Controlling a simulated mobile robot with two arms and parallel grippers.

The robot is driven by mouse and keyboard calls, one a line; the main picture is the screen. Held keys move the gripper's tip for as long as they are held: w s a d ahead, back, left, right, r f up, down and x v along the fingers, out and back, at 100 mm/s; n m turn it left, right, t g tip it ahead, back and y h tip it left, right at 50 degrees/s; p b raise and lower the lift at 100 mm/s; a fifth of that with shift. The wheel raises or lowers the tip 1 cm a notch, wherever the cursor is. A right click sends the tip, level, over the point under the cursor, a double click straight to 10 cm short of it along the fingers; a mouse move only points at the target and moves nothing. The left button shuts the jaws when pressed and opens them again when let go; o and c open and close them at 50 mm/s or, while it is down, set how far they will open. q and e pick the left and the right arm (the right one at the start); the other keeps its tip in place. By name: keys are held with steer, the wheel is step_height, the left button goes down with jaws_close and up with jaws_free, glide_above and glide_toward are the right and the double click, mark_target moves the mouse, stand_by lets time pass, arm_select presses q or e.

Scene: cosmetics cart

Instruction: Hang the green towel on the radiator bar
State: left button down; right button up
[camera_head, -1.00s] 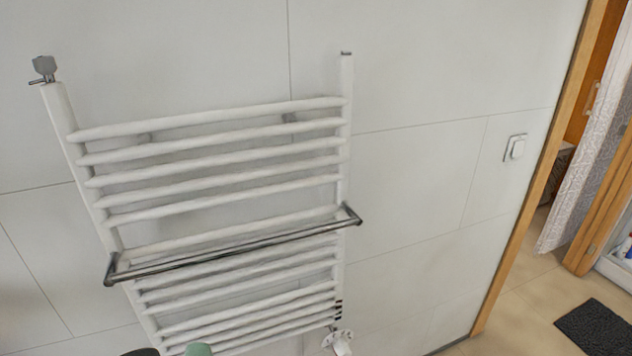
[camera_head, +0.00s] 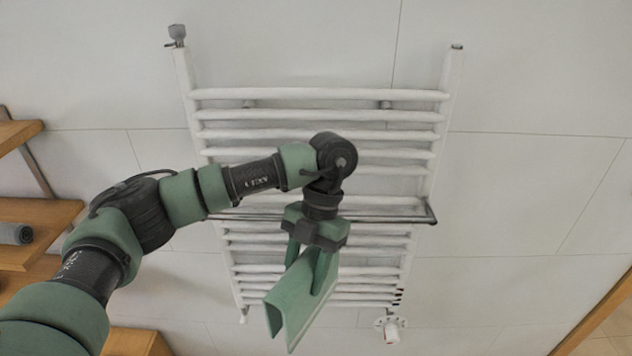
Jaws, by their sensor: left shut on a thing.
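The green towel (camera_head: 296,305) hangs folded over like a tent below my left gripper (camera_head: 312,270). My left gripper is shut on its upper part and points down. Gripper and towel are in front of the lower half of the white radiator (camera_head: 320,94). The dark metal radiator bar (camera_head: 390,218) runs across the radiator's front, and my arm hides its middle. The towel's upper edge shows below the bar in the picture; I cannot tell how far it is from the bar. My right gripper is not in view.
Wooden shelves (camera_head: 40,212) stand at the left edge, with a grey rolled item (camera_head: 14,234) on one. A white valve (camera_head: 391,330) sits at the radiator's lower right. A wooden door frame (camera_head: 598,318) shows at the lower right. The wall right of the radiator is bare.

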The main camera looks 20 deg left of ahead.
arm_select(q)
steer(key=r+n+h, duration=0.1)
steer(key=r+n, duration=0.3)
steer(key=d+r+n+t+h+p, duration=0.1)
steer(key=r+n+h, duration=0.1)
steer(key=r+n, duration=0.1)
steer(key=r+n+h+p, duration=0.1)
steer(key=r+n, duration=0.3)
steer(key=n, duration=0.2)
steer(key=shift+d+r+t+h, duration=0.15)
steer(key=shift+r+t+h, duration=0.15)
steer(key=shift+r+h, duration=0.1)
step_height(320, 180, up, 9)
steer(key=s+d+n+t+p, duration=0.1)
steer(key=n+t, duration=0.3)
steer(key=n, duration=0.7)
steer(key=shift+f+h, duration=0.2)
steer(key=shift+h, duration=0.2)
